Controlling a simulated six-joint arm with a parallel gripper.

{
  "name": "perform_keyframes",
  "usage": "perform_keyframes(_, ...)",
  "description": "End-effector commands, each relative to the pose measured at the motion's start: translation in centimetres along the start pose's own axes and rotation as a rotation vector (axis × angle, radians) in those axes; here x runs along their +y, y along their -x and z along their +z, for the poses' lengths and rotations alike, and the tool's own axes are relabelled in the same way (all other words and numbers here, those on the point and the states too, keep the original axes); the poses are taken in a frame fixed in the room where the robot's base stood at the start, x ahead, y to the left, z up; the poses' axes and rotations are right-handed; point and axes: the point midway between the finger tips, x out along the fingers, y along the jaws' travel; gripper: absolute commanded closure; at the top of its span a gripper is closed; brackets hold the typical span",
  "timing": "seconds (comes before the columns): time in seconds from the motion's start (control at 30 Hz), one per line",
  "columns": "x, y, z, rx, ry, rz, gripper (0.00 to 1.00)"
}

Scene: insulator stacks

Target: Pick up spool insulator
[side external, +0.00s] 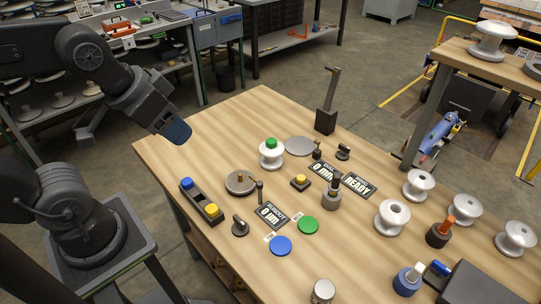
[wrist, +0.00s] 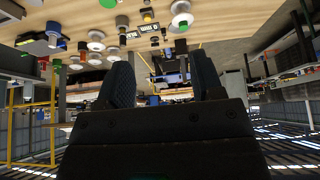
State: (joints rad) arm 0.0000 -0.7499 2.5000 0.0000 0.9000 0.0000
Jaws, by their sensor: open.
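Several white spool insulators stand upright on the wooden table. One with a green top (side external: 271,156) is nearest my gripper. Plain ones stand on the right half: one at the back (side external: 418,186), one in front (side external: 391,219), and two farther right, a middle one (side external: 465,210) and an end one (side external: 514,240). A larger white spool (side external: 492,42) sits on a raised shelf at top right. My gripper (side external: 178,132) is raised at the table's left edge, apart from all spools. In the wrist view its two fingers (wrist: 163,80) are spread with nothing between them.
The table's back left is clear.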

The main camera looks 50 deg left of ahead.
Motion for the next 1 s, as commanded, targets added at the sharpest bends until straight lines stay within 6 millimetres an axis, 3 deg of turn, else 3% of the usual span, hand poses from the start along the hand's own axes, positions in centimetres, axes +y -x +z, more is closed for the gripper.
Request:
perform_keyframes(0.4, 0.0, 0.0, 0.0, 0.000, 0.000, 0.000, 0.01)
perform_keyframes(0.67, 0.0, 0.0, -0.4, -0.005, -0.007, -0.001, 0.01)
perform_keyframes(0.83, -0.4, -0.8, -3.4, -0.063, -0.078, -0.004, 0.01)
perform_keyframes(1.0, -1.1, -3.2, -8.5, -0.156, -0.212, 0.004, 0.01)
